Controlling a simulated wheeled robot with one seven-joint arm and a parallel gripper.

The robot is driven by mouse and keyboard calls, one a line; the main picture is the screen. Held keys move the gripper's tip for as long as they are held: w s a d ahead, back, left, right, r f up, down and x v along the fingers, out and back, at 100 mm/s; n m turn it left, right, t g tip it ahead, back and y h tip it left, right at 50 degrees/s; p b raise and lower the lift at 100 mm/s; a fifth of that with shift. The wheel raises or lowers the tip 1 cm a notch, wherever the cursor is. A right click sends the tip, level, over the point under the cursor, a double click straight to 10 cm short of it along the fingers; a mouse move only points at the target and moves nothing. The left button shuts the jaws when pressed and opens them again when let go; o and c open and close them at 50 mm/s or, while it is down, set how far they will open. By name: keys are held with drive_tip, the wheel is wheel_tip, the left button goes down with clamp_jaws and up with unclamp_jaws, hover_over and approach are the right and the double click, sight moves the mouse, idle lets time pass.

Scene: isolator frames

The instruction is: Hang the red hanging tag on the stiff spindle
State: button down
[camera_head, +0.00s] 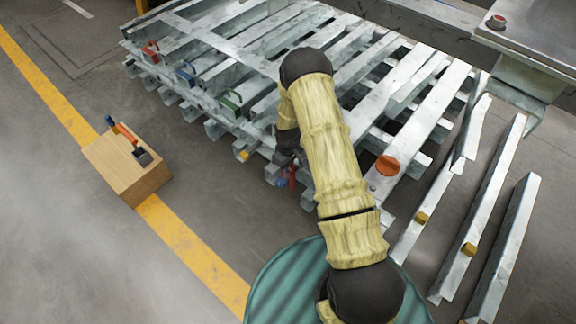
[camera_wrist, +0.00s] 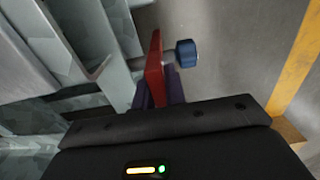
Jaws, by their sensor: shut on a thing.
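My gripper (camera_wrist: 160,92) is shut on the red tag (camera_wrist: 153,66), which stands up edge-on from the fingers in the wrist view. A short spindle with a blue knob (camera_wrist: 187,53) shows just right of the tag, with a bit of pale shaft between them. I cannot tell whether the tag is around the shaft or beside it. In the head view my gripper is at the front edge of the metal frames, partly hidden by my arm, and the red tag (camera_head: 292,178) shows small beneath it.
Red (camera_head: 151,50), blue (camera_head: 186,72) and green (camera_head: 231,100) fittings sit along the frames' left edge. An orange disc (camera_head: 387,166) lies on the frames to the right. A wooden box (camera_head: 120,172) with tools stands on the floor at left. Loose metal beams lie at right.

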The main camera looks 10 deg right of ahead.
drive_tip(key=shift+f+b, duration=0.65)
drive_tip(key=shift+f, duration=0.65)
drive_tip(key=shift+r, duration=0.15)
drive_tip(key=shift+r+p, duration=4.7)
drive_tip(key=shift+r, duration=0.65)
drive_tip(key=shift+p, duration=0.6)
